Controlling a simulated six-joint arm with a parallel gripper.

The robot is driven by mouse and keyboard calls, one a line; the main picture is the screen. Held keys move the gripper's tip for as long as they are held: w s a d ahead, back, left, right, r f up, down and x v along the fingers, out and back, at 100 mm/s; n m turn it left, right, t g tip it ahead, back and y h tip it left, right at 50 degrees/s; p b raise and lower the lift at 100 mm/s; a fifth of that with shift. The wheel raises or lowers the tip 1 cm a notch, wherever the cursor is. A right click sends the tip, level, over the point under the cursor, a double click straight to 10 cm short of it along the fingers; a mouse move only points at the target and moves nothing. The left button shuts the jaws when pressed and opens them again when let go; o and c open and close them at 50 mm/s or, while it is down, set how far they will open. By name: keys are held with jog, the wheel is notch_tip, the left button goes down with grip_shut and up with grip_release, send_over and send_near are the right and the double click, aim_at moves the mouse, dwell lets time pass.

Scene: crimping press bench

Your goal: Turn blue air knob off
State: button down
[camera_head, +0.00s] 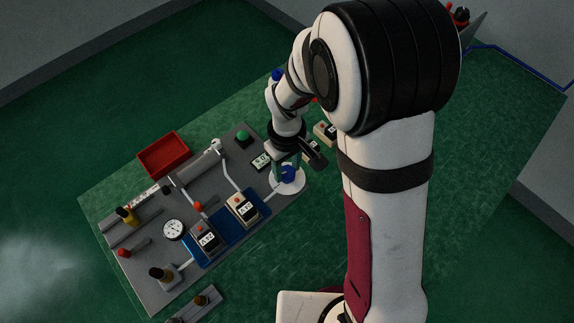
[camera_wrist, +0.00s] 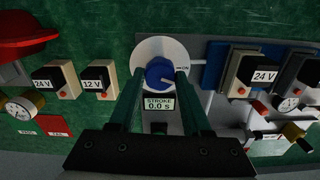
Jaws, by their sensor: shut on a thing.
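The blue air knob (camera_wrist: 160,72) sits on a round white plate (camera_wrist: 150,50) in the wrist view, with an "ON" label to its right. A small pale mark shows on the knob's lower right side. In the head view the knob (camera_head: 288,174) is near the panel's right end, partly covered by my gripper (camera_head: 287,166). In the wrist view my gripper (camera_wrist: 161,76) has one green finger on each side of the knob and is shut on it.
A "STROKE 0.0 s" display (camera_wrist: 159,103) lies close by the knob.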

aim_at(287, 171)
jog(key=m, duration=1.4)
dwell(0.5)
jog(key=shift+c, duration=1.8)
grip_release()
jog(key=shift+r, duration=0.1)
notch_tip(287, 171, up, 16)
